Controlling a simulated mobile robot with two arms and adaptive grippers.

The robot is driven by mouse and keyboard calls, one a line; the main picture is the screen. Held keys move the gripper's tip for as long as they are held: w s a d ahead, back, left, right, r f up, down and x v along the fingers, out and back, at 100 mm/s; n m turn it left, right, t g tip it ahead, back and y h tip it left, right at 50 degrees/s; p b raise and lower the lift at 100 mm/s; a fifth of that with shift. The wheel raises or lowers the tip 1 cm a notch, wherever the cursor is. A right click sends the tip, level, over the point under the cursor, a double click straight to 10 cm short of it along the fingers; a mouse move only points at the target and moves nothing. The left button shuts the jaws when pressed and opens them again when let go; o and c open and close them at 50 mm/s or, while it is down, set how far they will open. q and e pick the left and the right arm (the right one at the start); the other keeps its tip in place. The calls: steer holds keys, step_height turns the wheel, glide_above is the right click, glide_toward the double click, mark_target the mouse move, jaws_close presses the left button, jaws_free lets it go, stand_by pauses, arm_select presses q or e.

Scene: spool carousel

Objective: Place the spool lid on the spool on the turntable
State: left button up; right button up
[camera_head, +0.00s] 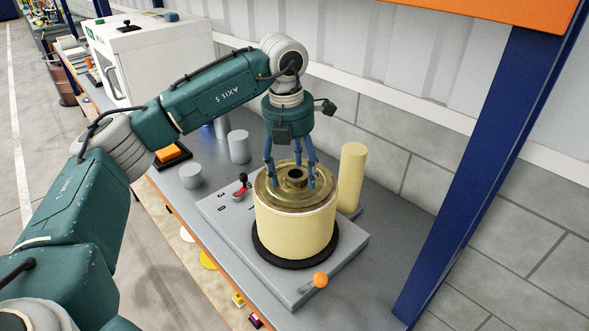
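The brass-coloured round spool lid (266,196) with a raised centre hub lies level at the top of the cream spool (296,236). I cannot tell whether it rests fully on the spool. The spool stands upright on the black round turntable (263,254). My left gripper (292,184) points straight down over the lid, its blue fingers spread around the hub with the tips at the lid's surface. I cannot tell whether they press on the hub. My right gripper is not in view.
The turntable is on a grey base plate (340,265) with an orange knob (320,280) in front and a red-black lever (242,185) at left. A cream cylinder (351,178) stands close behind the spool. Grey cylinders (239,147) stand at left. A blue post (465,180) rises at right.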

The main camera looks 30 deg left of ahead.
mark_target(291, 177)
arm_select(q)
steer(key=shift+r, duration=0.15)
steer(key=shift+w+r, duration=0.1)
steer(key=shift+r, duration=0.15)
step_height(291, 177, up, 11)
steer(key=s+b, duration=0.1)
steer(key=b, duration=0.1)
steer(key=shift+s+a+r, duration=0.15)
steer(key=shift+s+r, duration=0.05)
steer(key=shift+s, duration=0.05)
